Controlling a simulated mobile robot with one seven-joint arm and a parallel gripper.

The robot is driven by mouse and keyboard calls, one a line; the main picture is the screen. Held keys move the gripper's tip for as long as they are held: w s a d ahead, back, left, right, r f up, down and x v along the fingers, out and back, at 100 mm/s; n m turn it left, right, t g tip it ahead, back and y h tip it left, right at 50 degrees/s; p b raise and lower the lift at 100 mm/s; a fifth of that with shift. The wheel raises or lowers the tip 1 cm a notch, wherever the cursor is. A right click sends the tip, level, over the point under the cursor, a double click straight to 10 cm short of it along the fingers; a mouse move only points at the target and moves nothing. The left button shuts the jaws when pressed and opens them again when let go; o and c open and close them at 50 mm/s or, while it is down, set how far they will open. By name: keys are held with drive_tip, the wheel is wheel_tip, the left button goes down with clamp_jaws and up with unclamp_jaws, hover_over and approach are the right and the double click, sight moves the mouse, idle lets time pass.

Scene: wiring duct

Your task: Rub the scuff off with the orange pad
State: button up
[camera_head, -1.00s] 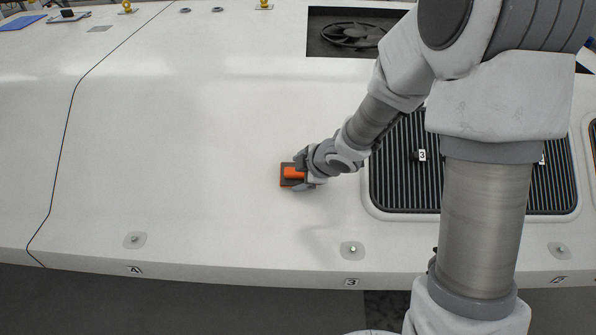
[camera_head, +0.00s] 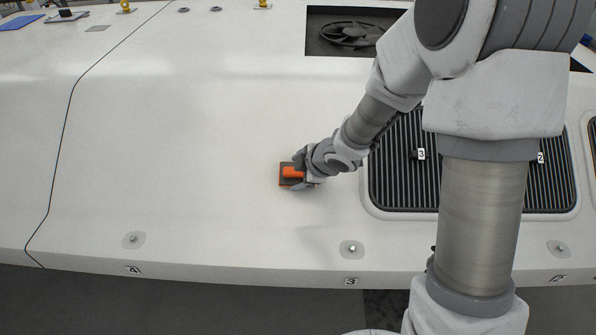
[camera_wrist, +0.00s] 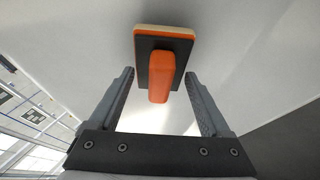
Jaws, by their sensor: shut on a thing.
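The orange pad (camera_head: 287,183) has a dark backing plate and an orange grip block. It is at the white panel (camera_head: 180,150), left of the ribbed grille. In the wrist view the pad (camera_wrist: 165,34) shows its orange edge and a pale layer at the far side. I cannot tell whether the pad's face touches the panel. I see no clear scuff; the pad and my gripper may cover it.
A dark ribbed grille (camera_head: 400,190) lies right of my gripper. An opening with a fan (camera_head: 347,35) is at the back. Small round fasteners (camera_head: 351,249) sit along the front edge. A seam (camera_head: 64,130) runs at the left. The panel's middle left is clear.

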sight(287, 171)
drive_tip(key=shift+w+f+b, duration=0.35)
drive_tip(key=shift+w+f, duration=0.05)
drive_tip(key=shift+f, duration=0.2)
idle(0.4)
drive_tip(key=shift+a+b, duration=0.55)
drive_tip(key=shift+a, duration=1.15)
drive_tip(key=shift+d+r+p, duration=0.1)
drive_tip(key=shift+d+p, duration=0.5)
drive_tip(key=shift+d, duration=1.15)
drive_tip(key=shift+s+a+r+p, duration=0.1)
drive_tip(key=shift+s+r+p, duration=0.5)
drive_tip(key=shift+r, duration=0.2)
drive_tip(key=shift+s+r+p, duration=0.5)
drive_tip(key=shift+r+p, duration=0.1)
drive_tip(key=shift+r, duration=0.2)
